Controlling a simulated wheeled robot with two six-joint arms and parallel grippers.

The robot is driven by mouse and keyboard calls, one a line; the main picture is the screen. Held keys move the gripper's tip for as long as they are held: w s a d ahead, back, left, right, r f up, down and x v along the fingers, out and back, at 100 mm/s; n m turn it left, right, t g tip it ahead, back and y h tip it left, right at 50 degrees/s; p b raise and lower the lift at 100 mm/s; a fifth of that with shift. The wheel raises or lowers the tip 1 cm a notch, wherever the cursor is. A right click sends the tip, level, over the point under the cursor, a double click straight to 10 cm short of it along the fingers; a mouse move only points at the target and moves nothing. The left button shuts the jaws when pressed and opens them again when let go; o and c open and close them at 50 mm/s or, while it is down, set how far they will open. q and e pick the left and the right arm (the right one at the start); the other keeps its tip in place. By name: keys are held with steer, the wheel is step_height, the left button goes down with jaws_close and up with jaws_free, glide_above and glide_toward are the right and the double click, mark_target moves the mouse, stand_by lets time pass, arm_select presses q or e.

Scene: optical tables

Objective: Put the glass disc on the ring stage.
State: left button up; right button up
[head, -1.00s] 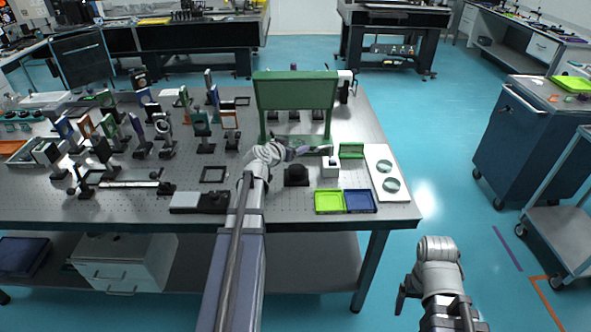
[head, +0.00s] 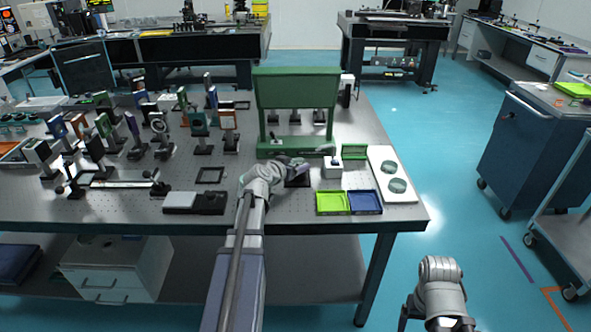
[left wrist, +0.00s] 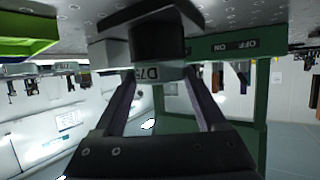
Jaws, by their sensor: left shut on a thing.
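Two round, pale glass-like discs (head: 397,186) lie on a white board (head: 408,196) at the table's right end. My left gripper (head: 303,167) is over a squat black piece (head: 296,182) in front of the green frame. In the left wrist view, my left gripper (left wrist: 160,84) is shut on a grey block marked "D75" (left wrist: 152,75), above a black body with a wide base. That view is upside down. I cannot tell which piece is the ring stage. My right gripper (head: 404,318) is low at the right, off the table, its fingers mostly hidden.
The green frame (head: 296,92) stands just behind, with "OFF ON" on its base. A white box (head: 332,170), a lime tray (head: 332,203) and a blue tray (head: 365,202) are close to the right. Several optic mounts (head: 160,130) crowd the left side.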

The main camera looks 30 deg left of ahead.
arm_select(q)
steer(key=shift+f, duration=0.1)
steer(key=o, duration=1.5)
steer(key=shift+r, duration=0.3)
steer(key=p+v, duration=0.4)
steer(key=v, duration=0.8)
steer(key=shift+p, duration=0.3)
